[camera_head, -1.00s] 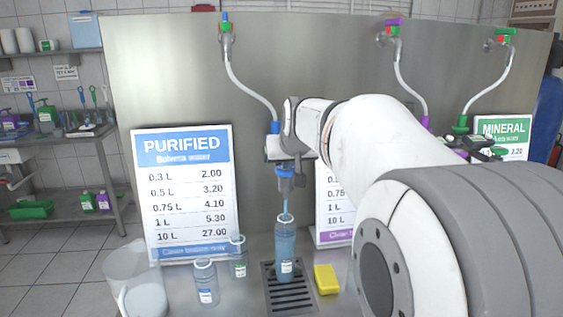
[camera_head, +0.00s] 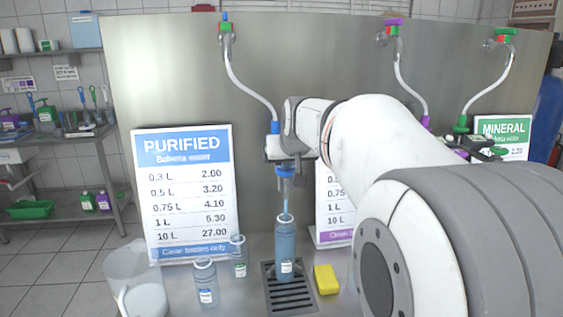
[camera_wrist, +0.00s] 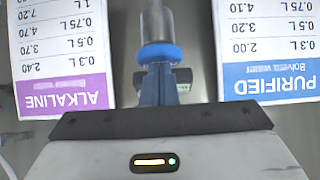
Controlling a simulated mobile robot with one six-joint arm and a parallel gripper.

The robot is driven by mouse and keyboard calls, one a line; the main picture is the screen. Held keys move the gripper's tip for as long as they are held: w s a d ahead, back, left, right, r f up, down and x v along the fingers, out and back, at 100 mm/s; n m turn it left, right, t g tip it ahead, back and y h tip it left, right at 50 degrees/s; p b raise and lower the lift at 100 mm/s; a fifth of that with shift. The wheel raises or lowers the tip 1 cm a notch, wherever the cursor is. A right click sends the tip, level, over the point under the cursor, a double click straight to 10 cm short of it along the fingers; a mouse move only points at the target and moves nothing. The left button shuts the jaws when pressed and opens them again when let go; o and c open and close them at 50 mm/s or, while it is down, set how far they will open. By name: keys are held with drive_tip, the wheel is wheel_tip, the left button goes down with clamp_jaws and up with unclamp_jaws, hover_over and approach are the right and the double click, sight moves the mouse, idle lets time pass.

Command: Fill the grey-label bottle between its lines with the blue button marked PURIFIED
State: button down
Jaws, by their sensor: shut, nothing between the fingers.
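The bottle with the pale greyish label (camera_head: 286,250) stands upright on the drain grate, under the blue-collared PURIFIED nozzle (camera_head: 285,172). A thin blue stream runs from the nozzle into its mouth. The bottle looks blue with water over most of its height; its lines are too small to read. My gripper (camera_wrist: 158,88) is shut and empty, its fingertips at the blue-ringed dispenser fitting (camera_wrist: 157,55) in the wrist view. In the head view it is at the dispenser head above the bottle. The blue button is hidden behind my gripper and wrist.
A clear jug (camera_head: 130,275) is further left. A yellow sponge (camera_head: 326,279) lies right of the grate. The PURIFIED price board (camera_head: 188,195) stands behind.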

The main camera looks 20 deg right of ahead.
drive_tip(key=shift+f, duration=0.35)
idle(0.3)
drive_tip(key=shift+r+p, duration=0.3)
drive_tip(key=shift+r, duration=0.05)
drive_tip(key=w+r+p+v, duration=0.1)
drive_tip(key=w+r+v, duration=0.1)
drive_tip(key=v, duration=1)
drive_tip(key=shift+s+r, duration=0.3)
drive_tip(key=shift+d, duration=0.15)
